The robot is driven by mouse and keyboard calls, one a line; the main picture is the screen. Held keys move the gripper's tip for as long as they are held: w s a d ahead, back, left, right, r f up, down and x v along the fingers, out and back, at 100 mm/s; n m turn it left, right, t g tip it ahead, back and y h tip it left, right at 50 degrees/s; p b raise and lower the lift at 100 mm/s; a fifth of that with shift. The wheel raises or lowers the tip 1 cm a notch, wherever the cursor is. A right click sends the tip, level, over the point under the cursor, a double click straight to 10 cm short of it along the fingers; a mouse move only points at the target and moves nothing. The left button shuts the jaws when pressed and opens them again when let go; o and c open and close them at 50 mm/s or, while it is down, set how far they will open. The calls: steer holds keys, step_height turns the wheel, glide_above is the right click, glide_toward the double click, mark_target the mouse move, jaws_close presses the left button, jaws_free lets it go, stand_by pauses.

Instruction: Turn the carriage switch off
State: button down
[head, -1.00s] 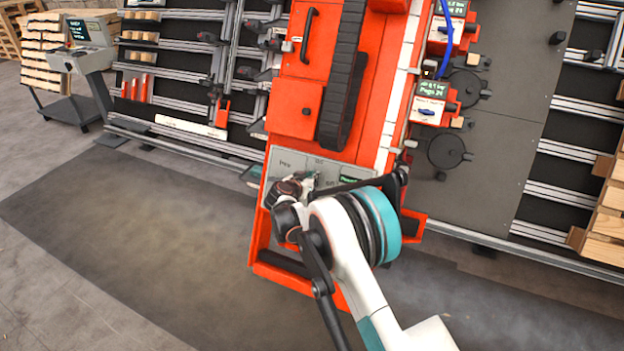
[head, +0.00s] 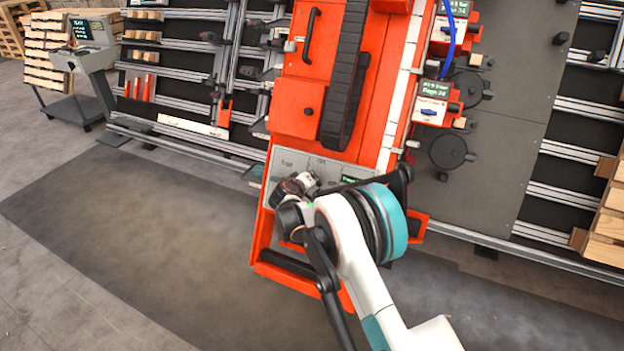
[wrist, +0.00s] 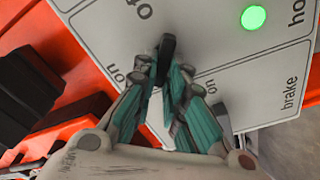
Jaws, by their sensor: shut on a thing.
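My gripper (wrist: 172,82) is at the grey control panel (wrist: 110,30) on the orange carriage. Its teal-lined fingers are closed around a black switch lever (wrist: 167,46), whose tip sticks out beyond them. The word "on" shows on both sides of the fingers; the switch's own label is partly cut off or hidden. In the head view my gripper (head: 299,185) is over the left part of the panel (head: 287,165), and my arm covers much of the rest.
A green lamp (wrist: 253,17) is lit on the panel. A second dark lever (wrist: 222,118) stands close to the right finger, near the "brake" label. A black cable chain (head: 345,85) runs up the orange carriage (head: 298,85). Open floor lies at the left.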

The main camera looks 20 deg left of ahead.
steer(key=n, duration=0.3)
steer(key=shift+s+a+f+n, duration=0.1)
steer(key=shift+a+f+n, duration=0.05)
steer(key=shift+n, duration=0.25)
steer(key=shift+s+f+n+g, duration=0.1)
steer(key=shift+n+g, duration=0.05)
steer(key=shift+n, duration=0.8)
steer(key=shift+f+n+g, duration=0.1)
steer(key=shift+n+g, duration=0.05)
steer(key=shift+n, duration=0.8)
steer(key=c, duration=1.6)
jaws_free()
steer(key=shift+a, duration=0.1)
steer(key=shift+c, duration=0.2)
steer(key=v, duration=1.2)
steer(key=shift+d, duration=0.2)
